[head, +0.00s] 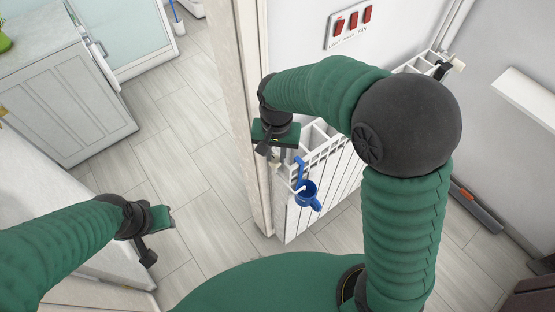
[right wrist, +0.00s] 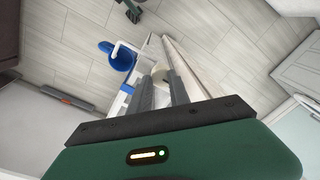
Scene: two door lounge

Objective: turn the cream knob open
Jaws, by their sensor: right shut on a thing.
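In the head view my right gripper (head: 283,158) points down at the near left end of the white radiator (head: 318,153). My left gripper (head: 156,236) hangs over the floor at the lower left, away from the radiator. Its finger opening is not clear.
A blue cup (head: 307,194) hangs at the radiator's end, close to my right gripper; it also shows in the right wrist view (right wrist: 122,60). A door frame edge (head: 250,130) stands just left. Red switches (head: 352,21) are on the wall. Floor (head: 190,150) is clear at left.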

